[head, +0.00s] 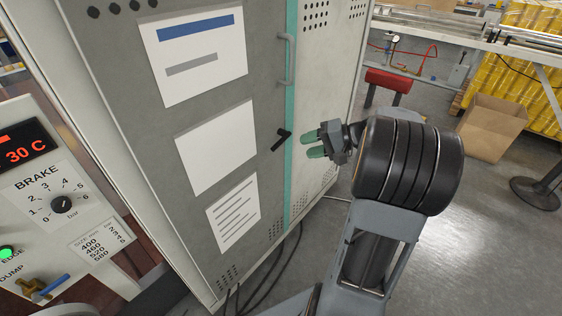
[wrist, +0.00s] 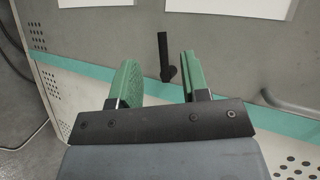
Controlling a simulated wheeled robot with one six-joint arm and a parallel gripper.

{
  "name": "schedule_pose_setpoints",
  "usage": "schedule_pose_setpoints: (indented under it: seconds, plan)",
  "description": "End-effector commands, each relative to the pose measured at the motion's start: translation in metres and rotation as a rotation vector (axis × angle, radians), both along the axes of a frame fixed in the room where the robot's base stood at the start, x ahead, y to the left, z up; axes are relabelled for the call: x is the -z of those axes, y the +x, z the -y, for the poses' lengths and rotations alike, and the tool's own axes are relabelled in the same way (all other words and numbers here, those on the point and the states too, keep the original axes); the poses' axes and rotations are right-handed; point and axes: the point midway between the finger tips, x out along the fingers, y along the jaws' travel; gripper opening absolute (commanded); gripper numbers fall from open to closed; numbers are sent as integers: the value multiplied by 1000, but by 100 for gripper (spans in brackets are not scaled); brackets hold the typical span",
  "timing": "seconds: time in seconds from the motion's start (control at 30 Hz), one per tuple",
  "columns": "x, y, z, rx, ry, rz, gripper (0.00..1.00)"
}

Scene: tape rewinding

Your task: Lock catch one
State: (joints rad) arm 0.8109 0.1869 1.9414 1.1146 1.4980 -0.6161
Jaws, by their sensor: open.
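A black catch lever (head: 281,139) sits on the grey cabinet door, beside the teal strip and below the grey handle. My gripper (head: 313,143) is open and empty, with green finger pads pointing at the catch from the right, apart from it. In the wrist view the catch (wrist: 166,58) shows as a black bar with a round pivot at its lower end. It lies beyond the tips of my open gripper (wrist: 158,65), between the fingers and nearer the right one. No number on the catch can be seen.
The grey door handle (head: 289,60) stands out above the catch. White sheets (head: 216,137) are on the cabinet door. A control panel (head: 60,195) with a brake dial stands at the left. Black cables lie on the floor by the cabinet. A cardboard box (head: 492,127) stands at the right.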

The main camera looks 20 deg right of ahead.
Motion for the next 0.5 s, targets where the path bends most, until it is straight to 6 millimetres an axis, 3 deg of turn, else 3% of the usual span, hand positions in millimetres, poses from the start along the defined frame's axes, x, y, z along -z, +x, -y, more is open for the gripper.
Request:
schedule_pose_setpoints:
  seconds: [0.03, 0.1, 0.2, 0.33, 0.5]
  plan:
    - [13, 2, 19, 37, 37, 42, 42]
    - [14, 4, 36, 70, 71, 92, 42]
    - [15, 8, 46, 95, 96, 136, 42]
    - [18, 19, 37, 100, 103, 151, 42]
    - [26, 41, 13, 98, 104, 149, 42]
